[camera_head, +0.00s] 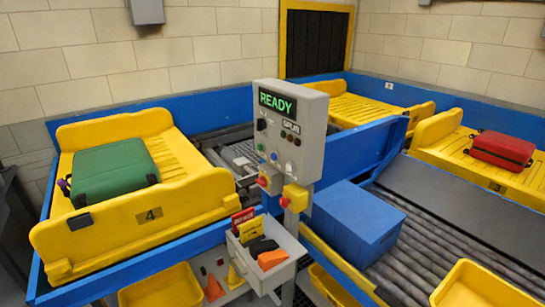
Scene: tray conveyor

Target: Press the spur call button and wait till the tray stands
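A grey control box (308,148) stands at the middle with a lit green READY display (278,102) and a label that seems to read SPUR. Its face has several small buttons, including blue ones (274,156); their labels are too small to read, so I cannot tell which is the spur call button. A red knob on a yellow housing (295,198) sits at its lower edge. A yellow tray (185,203) marked 4 lies at the left with a green suitcase (112,170) on it. My gripper is not in view.
A yellow tray (437,128) marked 3 holds a red suitcase (501,150) at the right. Another yellow tray (365,108) is at the back. A small grey bin (282,270) with loose items hangs below the control box.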

